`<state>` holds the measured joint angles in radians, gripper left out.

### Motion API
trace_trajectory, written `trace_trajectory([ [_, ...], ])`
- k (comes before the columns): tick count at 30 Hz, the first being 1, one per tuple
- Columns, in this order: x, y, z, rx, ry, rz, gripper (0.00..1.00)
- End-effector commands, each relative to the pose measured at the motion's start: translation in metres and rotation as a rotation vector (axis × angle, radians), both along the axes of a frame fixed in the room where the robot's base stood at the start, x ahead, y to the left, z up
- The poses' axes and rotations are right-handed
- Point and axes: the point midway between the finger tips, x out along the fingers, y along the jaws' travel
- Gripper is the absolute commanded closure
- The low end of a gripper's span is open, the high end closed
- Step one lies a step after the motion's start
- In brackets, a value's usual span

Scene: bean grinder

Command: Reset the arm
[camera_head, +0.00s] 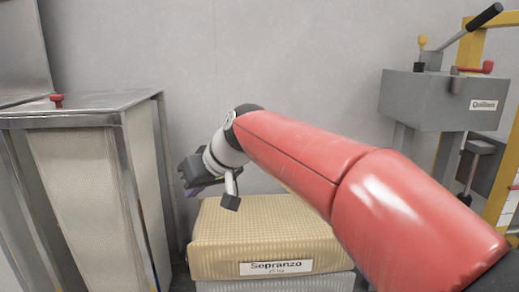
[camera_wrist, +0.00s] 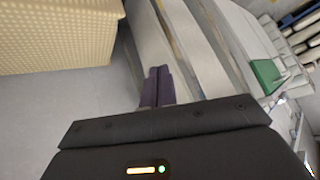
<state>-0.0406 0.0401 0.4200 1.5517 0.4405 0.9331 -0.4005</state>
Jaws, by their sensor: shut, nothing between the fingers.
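My red arm reaches across the head view from the lower right toward the middle left. My gripper (camera_head: 192,186) is at its end, above and left of the stacked bags, between them and the metal cabinet. In the wrist view my gripper (camera_wrist: 158,72) shows two dark fingers pressed together, shut with nothing between them. The fingertips are small and partly hidden behind the wrist in the head view.
A tan bag labelled Sepranzo (camera_head: 265,235) lies on a paler one below my arm. A metal-framed cabinet (camera_head: 85,106) with a red knob stands left. A grey lever machine (camera_head: 437,98) and yellow frame stand right. A plain wall is behind.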

Motion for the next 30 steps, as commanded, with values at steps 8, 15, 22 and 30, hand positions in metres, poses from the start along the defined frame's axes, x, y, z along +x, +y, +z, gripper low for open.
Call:
trace_trajectory([
  [8,-0.093,-0.164,-0.062,-0.226,0.044,-0.398,1.00],
  [15,-0.168,-0.249,-0.115,-0.278,0.097,-0.627,1.00],
  [22,-0.222,-0.292,-0.154,-0.283,0.143,-0.762,1.00],
  [30,-0.218,-0.290,-0.084,-0.285,0.143,-0.754,1.00],
])
